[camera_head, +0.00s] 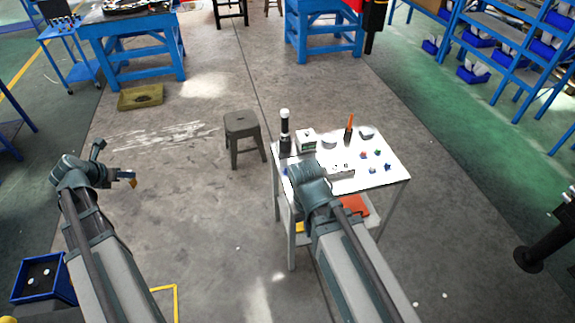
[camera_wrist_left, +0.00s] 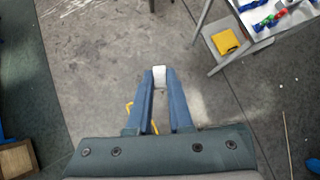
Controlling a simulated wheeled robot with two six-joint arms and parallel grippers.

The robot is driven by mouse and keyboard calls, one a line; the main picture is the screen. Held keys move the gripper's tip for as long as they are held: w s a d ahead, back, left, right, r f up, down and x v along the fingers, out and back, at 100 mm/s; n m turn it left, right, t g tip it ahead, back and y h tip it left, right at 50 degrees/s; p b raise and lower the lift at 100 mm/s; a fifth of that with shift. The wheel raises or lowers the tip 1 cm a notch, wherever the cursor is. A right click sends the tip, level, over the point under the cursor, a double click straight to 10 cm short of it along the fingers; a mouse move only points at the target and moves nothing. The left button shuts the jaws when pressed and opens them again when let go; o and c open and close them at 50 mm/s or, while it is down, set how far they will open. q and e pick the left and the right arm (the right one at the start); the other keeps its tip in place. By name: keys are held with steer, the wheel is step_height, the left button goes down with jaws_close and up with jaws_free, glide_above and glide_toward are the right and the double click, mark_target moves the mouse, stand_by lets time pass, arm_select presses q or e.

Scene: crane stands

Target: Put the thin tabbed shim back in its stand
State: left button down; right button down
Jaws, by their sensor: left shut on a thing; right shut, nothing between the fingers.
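My left gripper (camera_head: 127,176) is held out over bare floor, well left of the white table. It is shut on a small thin piece, taken as the shim (camera_wrist_left: 159,75). The piece looks white between the fingertips in the left wrist view, where the left gripper (camera_wrist_left: 160,82) points away from the camera. In the head view a small orange-brown bit shows at the fingertips. My right gripper (camera_head: 312,180) is over the table's front left part, shut and empty, its fingers hidden. I cannot tell which thing on the table is the stand.
The white table (camera_head: 393,165) holds a black-and-white cylinder (camera_head: 285,132), a white box (camera_head: 306,142), an orange-handled tool (camera_head: 349,130) and several small coloured pieces. A grey stool (camera_head: 243,135) stands left of it.

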step_height(320, 180, down, 22)
steer(key=b, duration=2.1)
steer(key=shift+b, duration=0.35)
